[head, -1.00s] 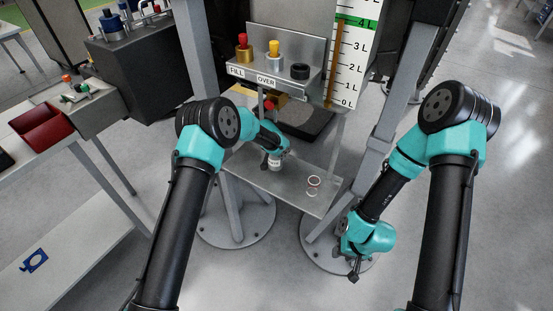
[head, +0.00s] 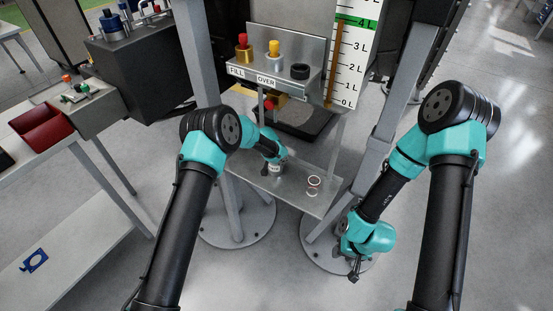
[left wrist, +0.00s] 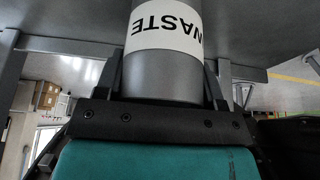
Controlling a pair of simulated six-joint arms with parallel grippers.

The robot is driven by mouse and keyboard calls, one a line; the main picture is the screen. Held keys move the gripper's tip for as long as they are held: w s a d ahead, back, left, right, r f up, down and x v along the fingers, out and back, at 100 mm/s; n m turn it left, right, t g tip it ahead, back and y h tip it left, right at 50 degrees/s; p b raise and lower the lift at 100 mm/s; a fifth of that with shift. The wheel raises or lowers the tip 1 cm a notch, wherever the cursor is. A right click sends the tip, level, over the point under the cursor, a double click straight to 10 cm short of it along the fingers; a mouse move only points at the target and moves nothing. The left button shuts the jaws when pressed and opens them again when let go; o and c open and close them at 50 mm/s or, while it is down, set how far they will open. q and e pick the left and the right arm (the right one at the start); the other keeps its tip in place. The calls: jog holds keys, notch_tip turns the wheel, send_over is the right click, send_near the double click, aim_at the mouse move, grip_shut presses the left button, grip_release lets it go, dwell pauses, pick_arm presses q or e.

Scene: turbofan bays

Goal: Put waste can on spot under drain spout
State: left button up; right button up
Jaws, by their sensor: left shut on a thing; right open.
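The waste can (left wrist: 165,75) is a grey cylinder with a white WASTE label, upside down in the left wrist view. My left gripper (left wrist: 163,88) is shut on it, one finger on each side. In the head view the can (head: 276,168) is small and partly hidden by my left gripper, low over the metal shelf (head: 295,192); whether it touches is unclear. A red-handled valve (head: 268,104) with a yellow part, perhaps the drain spout, is above and behind it. I cannot make out the spot under it. My right gripper (head: 354,271) is open and empty, low at right.
A small round, clear-looking thing with a pale rim (head: 313,182) is on the shelf, right of the can. Above is a panel with FILL and OVER labels (head: 252,76) and a litre gauge (head: 348,62). Grey posts flank the shelf. A red bin (head: 37,125) is at left.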

pick_arm(q)
jog(key=o, duration=1)
jog(key=shift+f, duration=0.1)
jog(key=v, duration=1.2)
jog(key=shift+w, duration=0.1)
jog(key=s+a+f+n+g, duration=0.1)
jog(key=s+a+f, duration=0.3)
jog(key=s, duration=0.9)
jog(key=s+a+f+n+g+h, duration=0.1)
jog(key=s+a+f+n, duration=0.3)
jog(key=s+a, duration=0.5)
jog(key=s+a+f+n+g, duration=0.1)
jog(key=s+a+f+n, duration=0.2)
jog(key=s+a, duration=0.4)
jog(key=shift+s+a+f, duration=0.1)
jog(key=shift+s+f, duration=0.05)
jog(key=shift+s, duration=1.45)
jog(key=shift+s+f, duration=0.1)
jog(key=shift+s, duration=1.5)
jog(key=shift+s+a+f, duration=0.1)
jog(key=shift+s+f, duration=0.05)
jog(key=shift+s, duration=1.45)
